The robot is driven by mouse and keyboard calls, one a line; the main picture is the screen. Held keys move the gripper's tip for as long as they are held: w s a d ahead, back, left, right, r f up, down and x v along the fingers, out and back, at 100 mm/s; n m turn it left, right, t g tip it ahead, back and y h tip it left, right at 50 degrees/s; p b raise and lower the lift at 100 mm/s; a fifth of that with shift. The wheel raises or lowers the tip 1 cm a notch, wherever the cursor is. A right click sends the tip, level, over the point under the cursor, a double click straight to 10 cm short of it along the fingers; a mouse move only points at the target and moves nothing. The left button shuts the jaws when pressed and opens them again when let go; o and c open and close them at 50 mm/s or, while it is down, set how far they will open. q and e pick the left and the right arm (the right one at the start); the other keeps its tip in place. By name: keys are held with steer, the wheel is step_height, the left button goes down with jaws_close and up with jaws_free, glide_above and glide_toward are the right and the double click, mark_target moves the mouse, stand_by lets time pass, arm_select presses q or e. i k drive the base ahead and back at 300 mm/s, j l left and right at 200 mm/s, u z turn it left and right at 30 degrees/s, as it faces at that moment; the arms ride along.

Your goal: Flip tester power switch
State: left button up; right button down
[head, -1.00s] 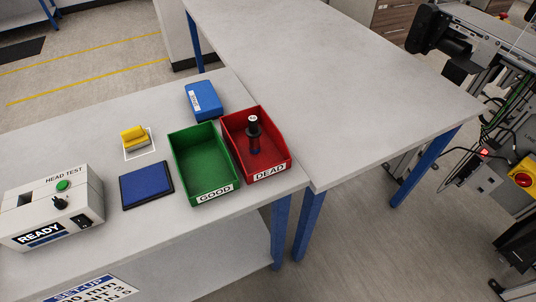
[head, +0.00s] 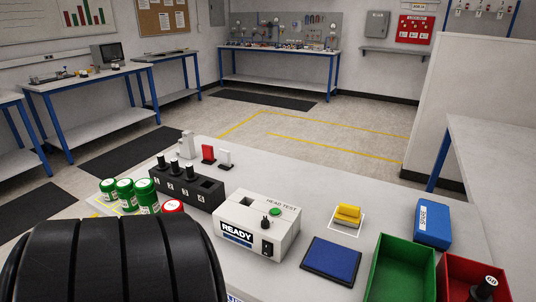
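The head tester (head: 285,232) is a white box on the bench, just right of the middle of the head view. Its front display reads READY. The black power switch (head: 267,248) is on the right of its front face; I cannot tell its position. A green button (head: 275,211) and a small black knob are near it, and a square opening is in the top. Neither of my grippers is in view. A dark ribbed part of my own body fills the lower left and hides the bench there.
Left of the tester stand a black numbered rack (head: 203,192) and green-lidded jars (head: 125,193). To the right lie a blue pad (head: 331,259), a yellow block (head: 347,214), a green bin (head: 402,268), a red bin (head: 462,262) and a blue box (head: 433,222).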

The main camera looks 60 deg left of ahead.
mark_target(267, 247)
steer(key=u, duration=2.1)
